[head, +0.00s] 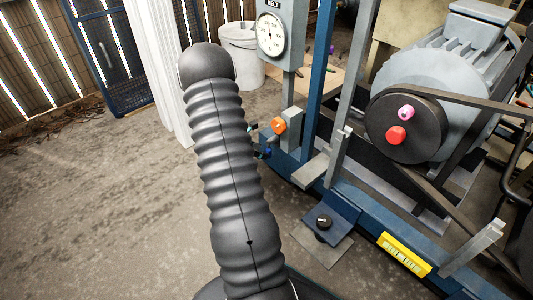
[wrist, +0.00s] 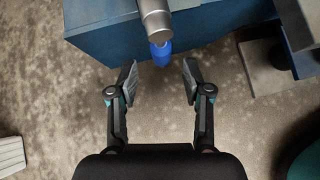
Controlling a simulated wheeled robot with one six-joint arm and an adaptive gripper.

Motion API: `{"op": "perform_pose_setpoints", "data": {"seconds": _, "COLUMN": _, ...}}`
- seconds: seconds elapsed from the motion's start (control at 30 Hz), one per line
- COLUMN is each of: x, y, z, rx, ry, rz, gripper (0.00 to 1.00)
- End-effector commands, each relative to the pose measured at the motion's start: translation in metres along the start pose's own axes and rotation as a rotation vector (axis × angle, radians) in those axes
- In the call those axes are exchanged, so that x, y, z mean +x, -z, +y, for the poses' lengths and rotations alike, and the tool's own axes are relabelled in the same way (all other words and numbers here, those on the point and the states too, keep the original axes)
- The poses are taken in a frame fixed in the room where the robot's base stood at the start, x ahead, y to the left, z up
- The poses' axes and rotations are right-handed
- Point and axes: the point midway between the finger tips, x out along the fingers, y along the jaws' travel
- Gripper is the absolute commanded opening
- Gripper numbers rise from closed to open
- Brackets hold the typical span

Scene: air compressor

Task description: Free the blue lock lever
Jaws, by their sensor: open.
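The blue lock lever (wrist: 161,53) shows as a blue tip on a grey metal cylinder (wrist: 156,20) in the wrist view. It points down the picture, beyond a blue box-like part. My gripper (wrist: 158,82) is open, with one finger on each side of the line of the lever. The blue tip lies at the far end of the gap between the fingertips, apart from both in the picture. Whether it is at their depth I cannot tell. In the head view my arm hides most of the gripper; a small dark and blue bit beside it cannot be told clearly.
An orange knob (head: 279,125) is on the blue frame right of my arm. A gauge (head: 271,34) stands above it. The motor pulley (head: 405,128) with red and pink knobs is at the right. A white bucket (head: 241,55) stands behind.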

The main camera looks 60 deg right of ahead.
Motion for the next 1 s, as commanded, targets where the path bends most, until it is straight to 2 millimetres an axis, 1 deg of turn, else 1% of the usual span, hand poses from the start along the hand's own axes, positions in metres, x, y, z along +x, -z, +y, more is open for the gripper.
{"op": "perform_pose_setpoints", "data": {"seconds": 0.03, "x": -0.012, "y": 0.0, "z": 0.0, "rx": 0.0, "ry": -0.003, "rz": 0.001, "gripper": 0.49}}
{"op": "perform_pose_setpoints", "data": {"seconds": 0.2, "x": -0.042, "y": 0.0, "z": 0.0, "rx": 0.001, "ry": -0.001, "rz": 0.0, "gripper": 0.49}}
{"op": "perform_pose_setpoints", "data": {"seconds": 0.4, "x": -0.063, "y": 0.0, "z": 0.0, "rx": 0.001, "ry": 0.0, "rz": 0.0, "gripper": 0.49}}
{"op": "perform_pose_setpoints", "data": {"seconds": 0.57, "x": -0.068, "y": -0.001, "z": -0.001, "rx": 0.001, "ry": 0.002, "rz": 0.0, "gripper": 0.49}}
{"op": "perform_pose_setpoints", "data": {"seconds": 1.0, "x": -0.068, "y": 0.0, "z": -0.001, "rx": 0.001, "ry": 0.002, "rz": 0.0, "gripper": 0.49}}
